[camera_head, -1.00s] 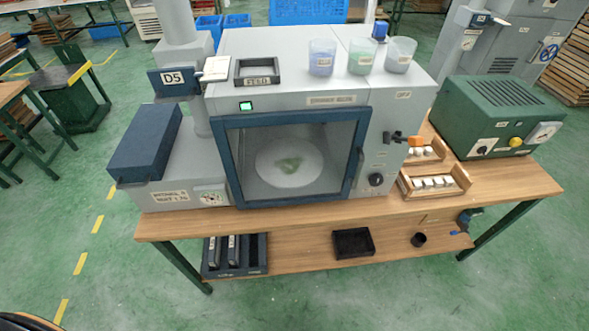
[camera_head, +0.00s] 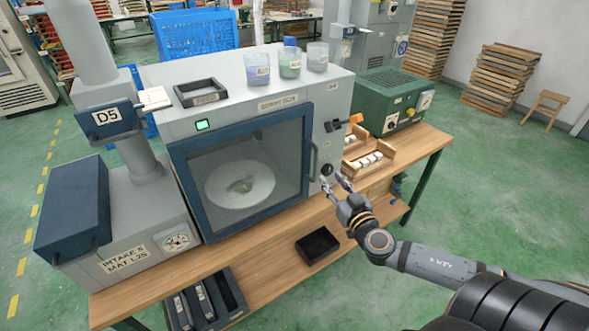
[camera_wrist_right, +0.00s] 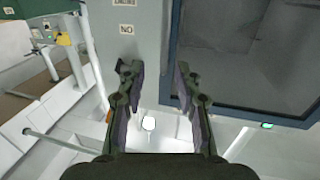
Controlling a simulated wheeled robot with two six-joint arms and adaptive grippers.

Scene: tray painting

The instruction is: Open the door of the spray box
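The spray box (camera_head: 325,110) is a grey cabinet on the wooden table. Its blue-framed glass door (camera_head: 183,183) is shut, with a round white plate (camera_head: 218,188) bearing a green smear behind the glass. A slim upright handle (camera_head: 313,163) is on the door's right edge. My right gripper (camera_head: 335,181) is open and empty in front of the box, just right of the handle. In the right wrist view the open fingers (camera_wrist_right: 157,68) point at the grey front panel, with the door frame (camera_wrist_right: 245,108) to their right. Contact is not visible. My left gripper is out of view.
Several cups (camera_head: 289,65) and a dark tray (camera_head: 203,92) stand on top of the box. An orange-tipped lever (camera_head: 354,119) sticks out at its right. A green unit (camera_head: 375,95) and a wooden rack (camera_head: 362,172) stand right. Floor in front is clear.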

